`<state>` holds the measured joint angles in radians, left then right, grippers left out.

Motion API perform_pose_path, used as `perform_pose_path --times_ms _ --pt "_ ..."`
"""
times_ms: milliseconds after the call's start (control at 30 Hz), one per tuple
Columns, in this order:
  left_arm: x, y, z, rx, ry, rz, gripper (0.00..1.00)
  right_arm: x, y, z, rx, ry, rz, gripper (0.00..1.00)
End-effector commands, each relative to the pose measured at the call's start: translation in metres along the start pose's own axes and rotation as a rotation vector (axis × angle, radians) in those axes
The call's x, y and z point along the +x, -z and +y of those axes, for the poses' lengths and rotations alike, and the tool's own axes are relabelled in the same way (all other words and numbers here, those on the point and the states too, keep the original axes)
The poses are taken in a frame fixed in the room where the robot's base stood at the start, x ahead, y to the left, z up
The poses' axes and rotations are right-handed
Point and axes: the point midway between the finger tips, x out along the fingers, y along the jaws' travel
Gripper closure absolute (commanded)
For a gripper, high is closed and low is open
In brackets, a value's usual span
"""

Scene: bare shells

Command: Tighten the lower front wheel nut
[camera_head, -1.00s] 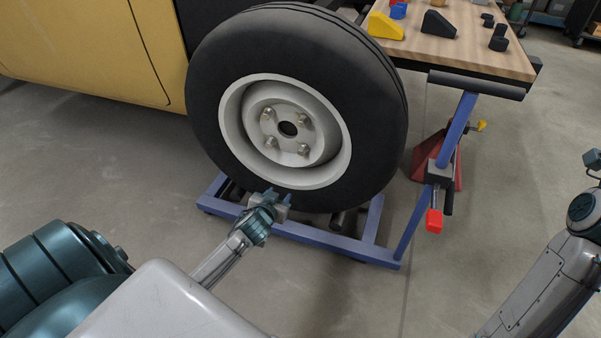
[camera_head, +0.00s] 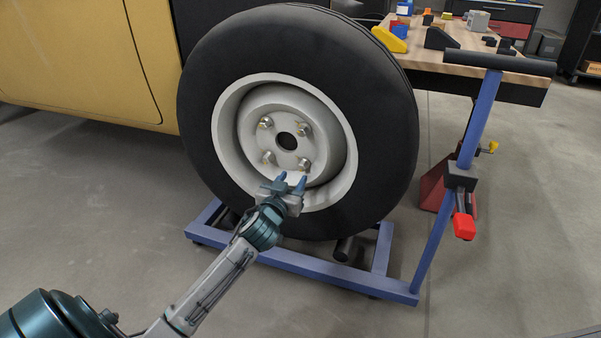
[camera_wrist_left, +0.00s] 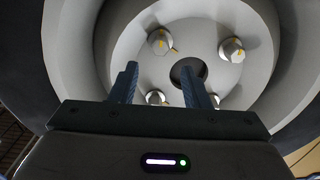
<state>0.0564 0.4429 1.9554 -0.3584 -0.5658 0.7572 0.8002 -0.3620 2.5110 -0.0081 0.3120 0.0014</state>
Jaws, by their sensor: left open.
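The wheel (camera_head: 230,190) is a black tyre with a pale rim, upright beside a yellow vehicle. Two lower nuts sit on its hub, the left one (camera_head: 268,158) and the right one (camera_head: 304,164); two more are above. My left gripper (camera_head: 290,180) is open and empty, in front of the lower rim, just below the lower nuts. In the left wrist view its fingers (camera_wrist_left: 158,80) point at the hub, and the lower left nut (camera_wrist_left: 155,97) shows between them, apparently untouched. The lower right nut (camera_wrist_left: 214,100) is beside the right finger. My right gripper is out of view.
A blue wheel dolly (camera_head: 310,264) with a tall post and red handle (camera_head: 464,226) stands around the tyre's base. A wooden workbench (camera_head: 455,60) with coloured blocks is at the back right, a red stand (camera_head: 433,186) below it. Floor is clear in front.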

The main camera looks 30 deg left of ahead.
Motion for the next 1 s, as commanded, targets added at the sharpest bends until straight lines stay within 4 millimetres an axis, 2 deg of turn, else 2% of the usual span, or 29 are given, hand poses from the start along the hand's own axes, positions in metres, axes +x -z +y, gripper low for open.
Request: perform_pose_path --times_ms 33,200,400,600,833,867,1000 --pt "0.011 -0.003 0.0 -0.002 0.001 0.003 0.57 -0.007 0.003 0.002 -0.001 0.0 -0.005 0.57" --pt "0.04 -0.003 0.0 -0.002 0.001 0.002 0.57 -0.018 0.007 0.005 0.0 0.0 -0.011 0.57" --pt "0.063 -0.003 0.0 -0.002 0.0 0.001 0.57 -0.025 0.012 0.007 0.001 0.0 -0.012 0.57" --pt "0.071 -0.001 0.0 0.001 0.0 -0.001 0.57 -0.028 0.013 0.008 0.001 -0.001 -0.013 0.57" --pt "0.072 -0.001 0.0 0.001 0.0 -0.001 0.57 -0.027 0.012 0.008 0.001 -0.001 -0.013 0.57" --pt "0.072 -0.001 0.0 0.001 0.0 -0.001 0.59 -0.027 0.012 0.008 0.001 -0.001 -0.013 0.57" --pt "0.072 -0.001 0.0 0.001 0.0 -0.001 0.87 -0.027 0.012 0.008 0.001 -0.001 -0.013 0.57"
